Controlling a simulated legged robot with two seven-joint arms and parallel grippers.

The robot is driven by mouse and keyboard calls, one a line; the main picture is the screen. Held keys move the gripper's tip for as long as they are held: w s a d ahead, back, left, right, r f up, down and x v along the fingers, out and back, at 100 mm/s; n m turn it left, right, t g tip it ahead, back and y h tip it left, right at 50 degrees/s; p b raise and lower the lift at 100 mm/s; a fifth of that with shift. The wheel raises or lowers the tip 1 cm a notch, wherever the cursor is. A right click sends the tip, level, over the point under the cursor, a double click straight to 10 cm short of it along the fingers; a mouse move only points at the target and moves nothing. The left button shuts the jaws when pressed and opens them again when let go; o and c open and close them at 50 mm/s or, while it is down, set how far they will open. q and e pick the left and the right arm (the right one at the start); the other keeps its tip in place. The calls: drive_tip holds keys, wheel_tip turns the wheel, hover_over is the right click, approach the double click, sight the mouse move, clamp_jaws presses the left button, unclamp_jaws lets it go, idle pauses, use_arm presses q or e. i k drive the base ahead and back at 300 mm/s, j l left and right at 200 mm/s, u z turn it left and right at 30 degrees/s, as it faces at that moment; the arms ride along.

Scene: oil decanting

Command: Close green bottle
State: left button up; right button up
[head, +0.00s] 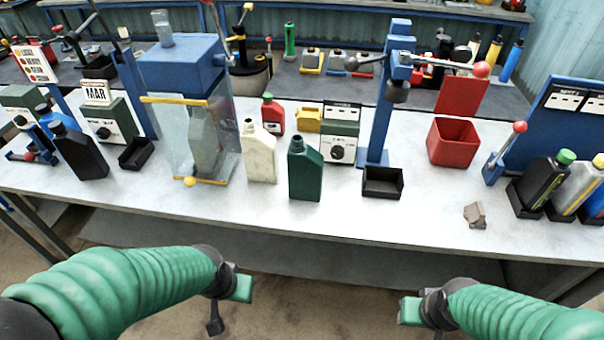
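The green bottle (306,172) stands upright on the white workbench, right of a cream bottle (259,153). Its neck at the top left shows no cap. A blue lever press (380,115) stands to its right, with a small black tray (383,182) at its foot. My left gripper (229,300) is in front of the bench, below its front edge and left of the green bottle. My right gripper (412,309) is also in front of the bench, to the right. Both are far from the bottle, with nothing seen in them. Their finger gaps are not clear.
A blue-topped clear cabinet (185,75) stands left of the bottles. A red bin (453,141) and a grey lump (474,214) are on the right. Dark and grey bottles (544,184) stand at the far right. The bench front before the green bottle is clear.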

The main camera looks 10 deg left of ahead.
sight(305, 165)
drive_tip(key=i+l+u, duration=0.15)
drive_tip(key=l+u, duration=0.2)
drive_tip(key=l, duration=0.2)
drive_tip(key=l+u, duration=0.3)
drive_tip(key=l, duration=0.25)
drive_tip(key=l+u, duration=0.35)
drive_tip(key=l, duration=0.2)
drive_tip(key=i+j+z, duration=0.1)
drive_tip(key=j, duration=0.25)
drive_tip(key=i+j, duration=0.25)
drive_tip(key=j, duration=0.15)
drive_tip(key=i+j+z, duration=0.15)
drive_tip(key=j, duration=0.2)
drive_tip(key=i+j, duration=0.15)
drive_tip(key=j, duration=0.25)
drive_tip(key=i+j+z, duration=0.15)
drive_tip(key=j, duration=0.25)
drive_tip(key=i+j, duration=0.1)
drive_tip(key=j, duration=0.3)
drive_tip(key=z, duration=0.05)
